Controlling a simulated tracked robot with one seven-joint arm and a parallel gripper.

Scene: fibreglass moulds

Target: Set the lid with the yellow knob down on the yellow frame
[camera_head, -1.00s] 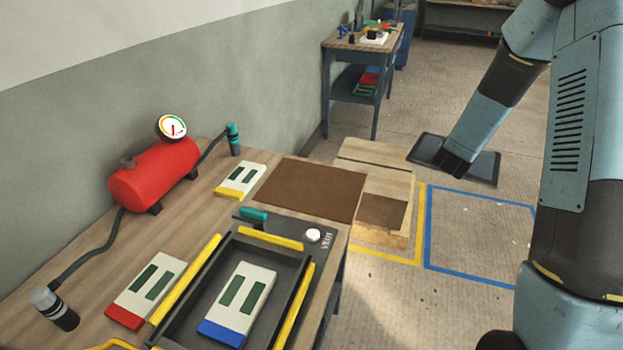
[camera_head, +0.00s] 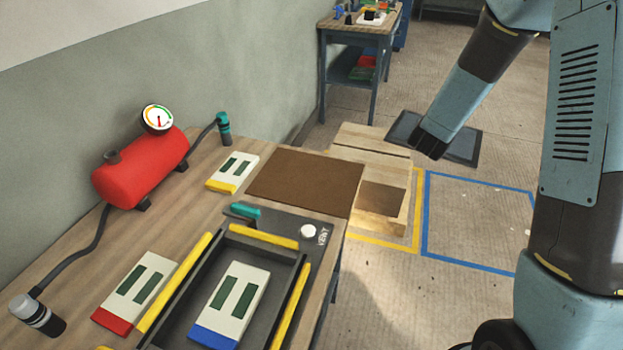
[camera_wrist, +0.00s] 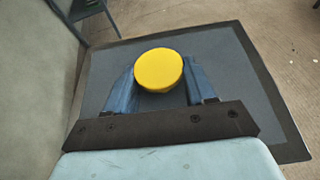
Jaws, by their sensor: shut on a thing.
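The lid (camera_head: 463,147) is a flat dark plate, held out past the far right end of the workbench. Its round yellow knob (camera_wrist: 158,68) sits between my fingers in the wrist view, with the lid's grey surface (camera_wrist: 225,65) spread beyond. My gripper (camera_head: 428,147) is shut on the knob; the arm's end hides part of the lid. On the bench, a dark tray-like mould has yellow bars along its edges, forming the yellow frame (camera_head: 263,237). A white block with a blue end (camera_head: 235,300) lies inside it. The knob is hidden in the head view.
A wooden crate (camera_head: 350,142) with an opening stands on the floor beyond the bench. Yellow (camera_head: 385,246) and blue (camera_head: 470,262) outlines mark the floor. A red tank (camera_head: 140,168), a brown sheet (camera_head: 305,182), a teal handle (camera_head: 245,210) and other white blocks are on the bench.

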